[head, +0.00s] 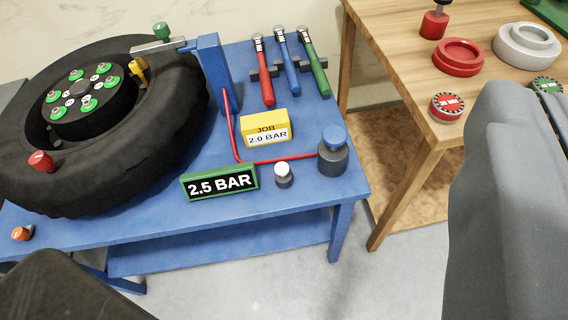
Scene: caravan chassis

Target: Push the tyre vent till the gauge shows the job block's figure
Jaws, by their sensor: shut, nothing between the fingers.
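The gauge (219,182), a green-framed black display, reads 2.5 BAR at the front of the blue bench. The yellow job block (265,128) behind it reads JOB 2.0 BAR. Right of the gauge stands a small dark button with a white cap (283,174). Farther right is a larger dark cylinder with a blue cap (332,151), which a red hose (280,160) reaches. Neither cap is labelled, so I cannot tell for sure which is the vent. The black tyre (160,145) lies flat at the left. My gripper's fingers do not show.
A blue post (214,72) stands beside the tyre. Red, blue and green-handled tools (288,72) lie at the back. A wooden table (400,60) at the right holds red and grey round pieces. My own grey and black parts cover the right edge and lower left corner.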

